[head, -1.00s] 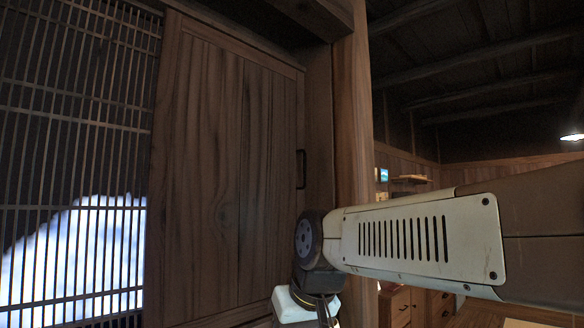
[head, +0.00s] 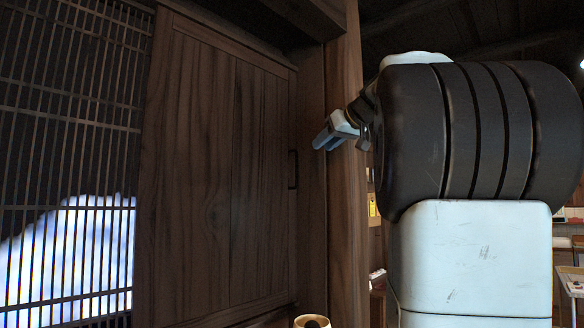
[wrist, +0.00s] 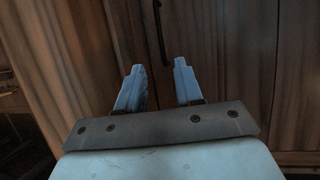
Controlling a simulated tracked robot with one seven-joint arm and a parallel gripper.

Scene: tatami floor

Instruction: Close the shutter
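The shutter (head: 215,170) is a brown wooden panel with vertical boards, standing upright beside a lattice window. A black vertical handle (head: 293,169) is near its right edge. The handle also shows at the top of the wrist view (wrist: 161,32), just beyond and between the fingertips. My gripper (head: 322,142) is up and to the right of the handle in the head view, in front of the wooden post. In the wrist view my gripper (wrist: 158,68) has its two pale fingers spread apart with nothing between them. I see no contact with the handle.
The lattice window (head: 65,160) with a bright white patch behind it is left of the shutter. A thick wooden post (head: 347,215) stands to the right. Behind my arm there is a dim room, mostly hidden.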

